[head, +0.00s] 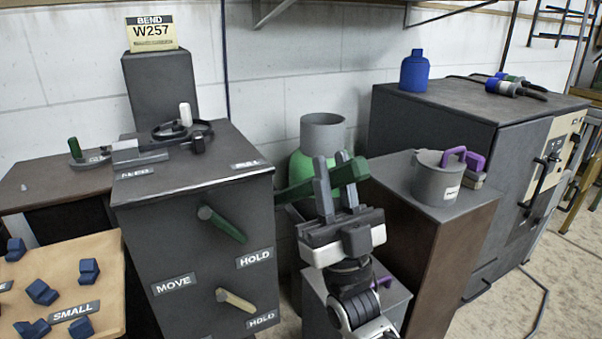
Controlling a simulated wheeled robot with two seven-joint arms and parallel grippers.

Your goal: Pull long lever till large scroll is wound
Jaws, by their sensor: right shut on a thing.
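My right gripper (333,172) reaches up from the bottom middle, its two dark fingers upright. It is shut on a long green lever (296,190), whose bar runs from the right side of the dark cabinet up to the right. The fingers hide part of the bar. A shorter green lever (226,226) and a tan lever (236,300) stick out of the cabinet front, near labels reading MOVE and HOLD. I cannot make out which thing is the large scroll. My left gripper is not in view.
The dark cabinet (190,190) stands left of my gripper. A green vessel with a grey collar (322,134) is behind it. A brown box (440,260) with a grey pot (435,182) stands close on the right. A tan board (95,262) with blue blocks lies at left.

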